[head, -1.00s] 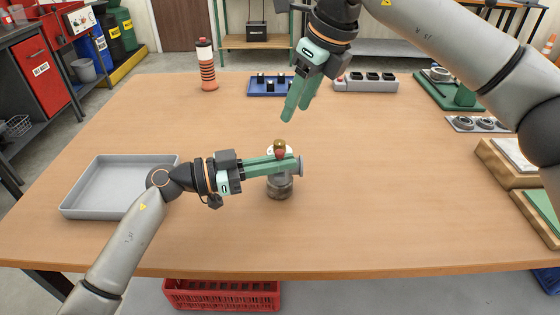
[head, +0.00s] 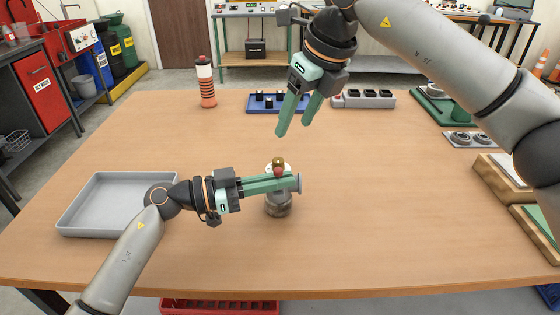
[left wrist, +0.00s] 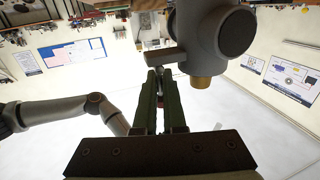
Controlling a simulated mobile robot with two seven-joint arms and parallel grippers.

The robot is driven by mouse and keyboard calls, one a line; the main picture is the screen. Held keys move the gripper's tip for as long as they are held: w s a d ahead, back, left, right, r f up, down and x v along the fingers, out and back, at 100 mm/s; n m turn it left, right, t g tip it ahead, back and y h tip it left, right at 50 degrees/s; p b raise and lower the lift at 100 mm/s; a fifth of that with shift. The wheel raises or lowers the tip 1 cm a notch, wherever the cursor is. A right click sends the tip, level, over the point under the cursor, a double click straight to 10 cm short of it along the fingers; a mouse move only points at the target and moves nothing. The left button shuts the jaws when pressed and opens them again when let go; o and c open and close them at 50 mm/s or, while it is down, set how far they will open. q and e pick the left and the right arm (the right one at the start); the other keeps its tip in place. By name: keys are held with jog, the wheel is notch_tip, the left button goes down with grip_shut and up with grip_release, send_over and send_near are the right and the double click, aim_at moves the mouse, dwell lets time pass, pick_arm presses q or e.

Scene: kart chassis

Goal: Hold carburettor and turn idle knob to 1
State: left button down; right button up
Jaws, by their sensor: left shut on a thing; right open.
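The carburettor (head: 278,203) is a small grey-brown metal body near the middle of the bench. A red part with a brass-coloured ball top (head: 278,163) stands above it, with a white dial edge beside it; I cannot read the knob's setting. My left gripper (head: 285,182) reaches in from the left, shut across the carburettor's upper part, its green fingers hiding much of it. A grey disc shows at its fingertips. The left wrist view shows these fingers (left wrist: 158,95) close together. My right gripper (head: 294,126) is open and empty, pointing down above and behind the knob.
An empty grey tray (head: 88,218) lies at the left. A bottle (head: 206,82), a blue holder (head: 277,108) and a grey block with black sockets (head: 363,101) stand at the back. Other parts line the right edge. The bench around the carburettor is clear.

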aim_at(279, 160)
jog(key=shift+m+t, duration=0.3)
jog(key=shift+m, duration=0.4)
jog(key=x, duration=1.1)
jog(key=shift+s+f, duration=0.1)
jog(key=shift+s, duration=0.05)
jog(key=shift+c, duration=0.3)
grip_shut()
